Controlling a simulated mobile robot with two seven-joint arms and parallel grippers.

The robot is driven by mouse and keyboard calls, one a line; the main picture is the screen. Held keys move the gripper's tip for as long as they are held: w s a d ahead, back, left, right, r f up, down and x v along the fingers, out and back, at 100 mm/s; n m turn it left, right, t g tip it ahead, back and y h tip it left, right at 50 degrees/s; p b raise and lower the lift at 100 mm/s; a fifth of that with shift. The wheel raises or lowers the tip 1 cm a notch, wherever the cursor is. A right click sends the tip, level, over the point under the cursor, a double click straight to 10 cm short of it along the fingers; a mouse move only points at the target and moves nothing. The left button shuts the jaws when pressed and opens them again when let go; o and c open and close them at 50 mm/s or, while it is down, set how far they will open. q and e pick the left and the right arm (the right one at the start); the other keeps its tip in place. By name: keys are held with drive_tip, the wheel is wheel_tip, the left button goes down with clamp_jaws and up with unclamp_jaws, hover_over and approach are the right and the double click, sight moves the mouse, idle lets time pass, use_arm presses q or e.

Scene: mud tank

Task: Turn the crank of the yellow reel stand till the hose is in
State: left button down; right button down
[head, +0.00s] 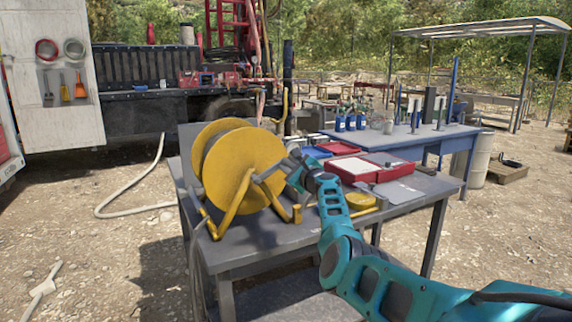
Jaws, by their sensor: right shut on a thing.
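The yellow reel stand (238,170) stands on the near grey table (270,240), with two round yellow flanges on a yellow frame. Its crank (268,174) is on the right side of the reel, and my right gripper (293,161) is shut on it. The gripper covers most of the crank's handle. A pale hose (120,213) lies in a curve on the ground, from near the truck to behind the table's left side. My left gripper is not in view.
Red trays (393,172) and a round yellow lid-like thing (360,201) lie on the same table, right of the reel, near my arm. A bluish table (440,135) with bottles stands behind.

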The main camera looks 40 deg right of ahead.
drive_tip(key=shift+s+d+f+m, duration=0.1)
drive_tip(key=shift+d+f+m, duration=0.25)
drive_tip(key=shift+m, duration=0.25)
drive_tip(key=shift+f+m+b, duration=0.3)
drive_tip(key=shift+f+m, duration=0.05)
drive_tip(key=shift+m, duration=0.05)
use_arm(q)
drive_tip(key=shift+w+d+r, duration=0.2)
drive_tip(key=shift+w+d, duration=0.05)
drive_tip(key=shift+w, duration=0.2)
use_arm(e)
drive_tip(key=shift+d+f, duration=0.1)
drive_tip(key=shift+f, duration=0.05)
drive_tip(key=shift+m, duration=0.3)
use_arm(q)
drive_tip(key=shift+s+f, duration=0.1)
use_arm(e)
drive_tip(key=c, duration=0.9)
unclamp_jaws()
drive_tip(key=shift+f, duration=0.15)
